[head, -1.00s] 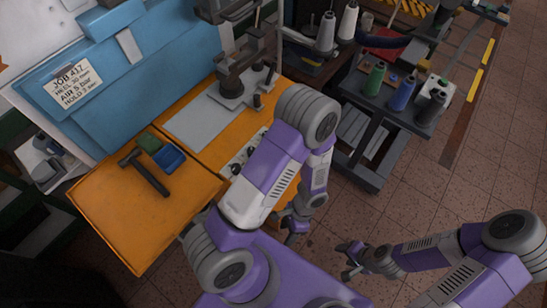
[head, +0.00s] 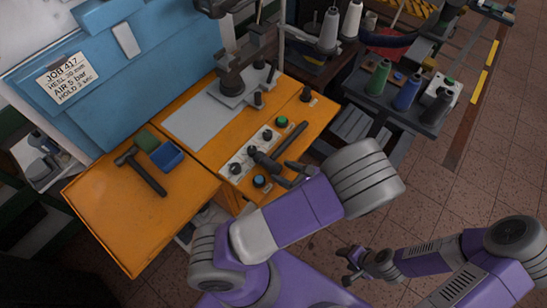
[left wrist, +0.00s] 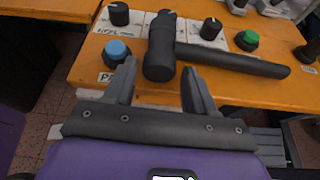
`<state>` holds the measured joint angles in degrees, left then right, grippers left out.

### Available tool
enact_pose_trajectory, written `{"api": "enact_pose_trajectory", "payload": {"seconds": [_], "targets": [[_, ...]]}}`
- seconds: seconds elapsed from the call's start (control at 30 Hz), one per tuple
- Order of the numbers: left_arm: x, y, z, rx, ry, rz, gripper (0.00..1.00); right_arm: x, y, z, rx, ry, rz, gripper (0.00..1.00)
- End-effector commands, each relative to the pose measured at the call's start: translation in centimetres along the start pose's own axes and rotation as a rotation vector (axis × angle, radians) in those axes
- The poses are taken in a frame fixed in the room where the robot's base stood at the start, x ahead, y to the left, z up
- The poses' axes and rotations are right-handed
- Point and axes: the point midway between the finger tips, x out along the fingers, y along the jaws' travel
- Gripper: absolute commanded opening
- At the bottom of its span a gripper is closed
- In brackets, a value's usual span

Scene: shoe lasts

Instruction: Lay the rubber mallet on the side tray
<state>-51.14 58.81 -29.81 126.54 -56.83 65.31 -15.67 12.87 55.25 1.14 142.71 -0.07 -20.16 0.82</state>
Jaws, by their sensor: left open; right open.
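A black mallet (head: 290,144) lies on the orange control bench among knobs and buttons. In the left wrist view the mallet (left wrist: 235,62) has a thick cylindrical head, with its handle pointing right. My left gripper (head: 288,172) is open at the bench's front edge, close to the mallet head. In the left wrist view the near end of the head shows between the open fingertips of this gripper (left wrist: 160,72); contact cannot be told. My right gripper (head: 350,264) is open and empty over the floor. An orange tray-like surface (head: 125,220) is at the left.
A second black hammer (head: 149,177) lies on the orange left surface, beside a green block (head: 146,141) and a blue bin (head: 167,156). The front of that surface is clear. A press (head: 235,80) stands behind the controls. A cart with thread spools (head: 407,93) is at the right.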

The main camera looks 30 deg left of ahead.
Motion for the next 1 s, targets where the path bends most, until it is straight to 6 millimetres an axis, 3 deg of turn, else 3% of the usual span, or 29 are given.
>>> {"api": "enact_pose_trajectory", "payload": {"seconds": [0.17, 0.43, 0.8, 1.0], "targets": [[2.2, 0.0, -0.1, 0.002, 0.000, 0.001, 0.55, 0.5, 0.2, 0.0, 0.000, 0.000, 0.000, 0.54], [2.4, 0.0, -0.1, 0.001, 0.001, 0.001, 0.55, 0.5, 0.2, 0.0, 0.000, 0.000, 0.000, 0.54], [2.4, 0.0, -0.1, 0.001, 0.002, 0.001, 0.00, 0.5, 0.2, 0.0, 0.000, 0.000, 0.000, 0.54], [2.3, 0.0, 0.0, 0.000, 0.000, 0.001, 0.00, 0.5, 0.2, 0.0, 0.000, 0.000, 0.000, 0.54]]}}
